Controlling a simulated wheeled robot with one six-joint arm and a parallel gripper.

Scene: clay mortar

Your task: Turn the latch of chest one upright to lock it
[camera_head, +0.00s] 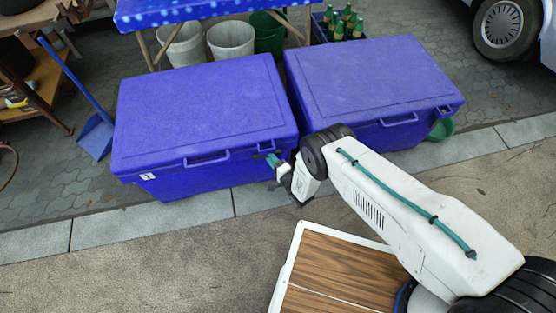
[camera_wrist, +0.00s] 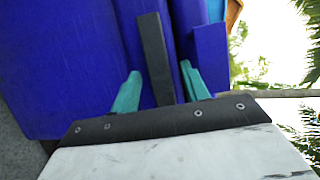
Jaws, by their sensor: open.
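Chest one (camera_head: 200,115) is the blue chest on the left, with its lid down and a small white label marked 1 (camera_head: 148,177) on its front. My gripper (camera_head: 268,158) is at the right part of its front face, beside the lid handle (camera_head: 207,160). In the wrist view, the two teal fingers of my gripper (camera_wrist: 161,76) are apart. A dark grey bar (camera_wrist: 153,55), which looks like the latch, runs between them against the blue front (camera_wrist: 70,60). I cannot tell whether a finger touches it. In the head view the latch is hidden or too small to make out.
A second blue chest (camera_head: 365,80) stands close on the right, with a green object (camera_head: 441,129) beside it. A blue dustpan (camera_head: 97,136) is at the left. Buckets (camera_head: 231,42) and a bottle crate (camera_head: 343,27) are behind. The pavement in front (camera_head: 120,265) is clear.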

